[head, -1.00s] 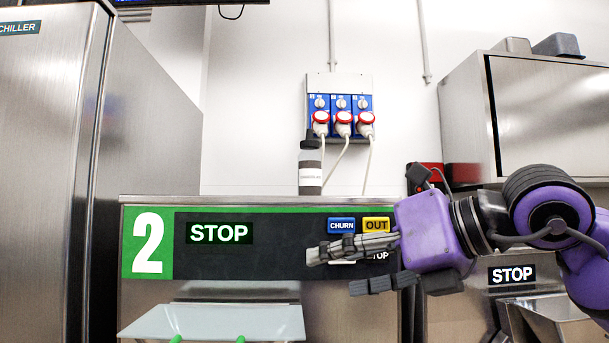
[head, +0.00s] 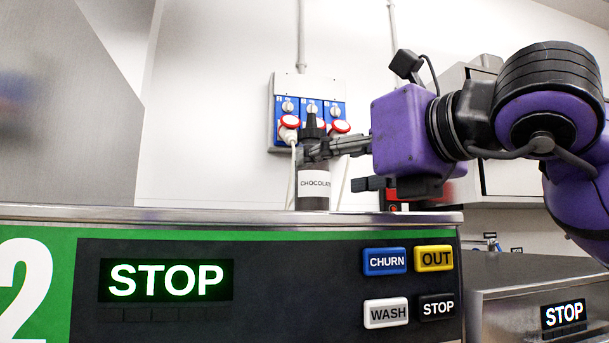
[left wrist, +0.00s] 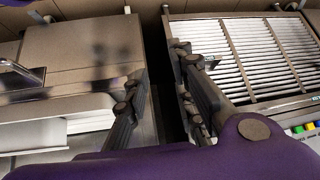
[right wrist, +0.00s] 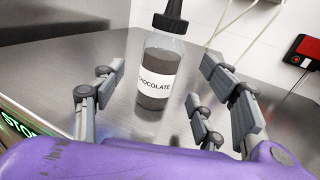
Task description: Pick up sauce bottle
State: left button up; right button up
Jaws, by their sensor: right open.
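The sauce bottle (head: 313,188) is clear with dark brown contents, a black nozzle cap and a white label reading CHOCOLATE. It stands upright on the steel top of machine 2. My right gripper (head: 333,168) is open at the bottle's right, with a finger overlapping its upper part in the head view. In the right wrist view, the bottle (right wrist: 158,80) stands ahead, between the spread fingers of the right gripper (right wrist: 155,85); I cannot tell if they touch it. My left gripper (left wrist: 157,75) shows in the left wrist view, open and empty.
The green and black front panel (head: 240,285) of machine 2 lies below the bottle. A blue socket box (head: 310,105) with red plugs and hanging cables is on the wall behind. A slatted grille (left wrist: 255,55) lies beneath my left gripper. The steel top beside the bottle is clear.

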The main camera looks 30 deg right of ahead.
aim_at(324, 163)
jog(key=shift+w+r, duration=0.2)
jog(key=shift+w, duration=0.1)
jog(key=shift+w+p, duration=0.35)
jog(key=shift+p, duration=0.05)
jog(key=shift+w+r+p, duration=0.1)
jog(key=shift+w+p, duration=0.75)
jog(key=shift+w, duration=0.35)
jog(key=shift+w+p, duration=0.45)
jog(key=shift+p, duration=0.05)
jog(key=shift+w+a+f+p, duration=0.1)
jog(key=shift+w+f+p, duration=0.05)
jog(key=shift+w+p, duration=0.15)
jog(key=shift+w+a+f+p, duration=0.1)
jog(key=shift+w+p, duration=0.1)
jog(key=shift+w, duration=0.2)
pick_arm(q)
jog(key=shift+t, duration=0.3)
jog(key=r, duration=0.1)
jog(key=w+r, duration=0.1)
jog(key=r, duration=0.1)
jog(key=w+d+r, duration=0.1)
jog(key=r, duration=0.1)
pick_arm(e)
jog(key=shift+f, duration=0.1)
pick_arm(q)
jog(key=shift+s+a, duration=0.1)
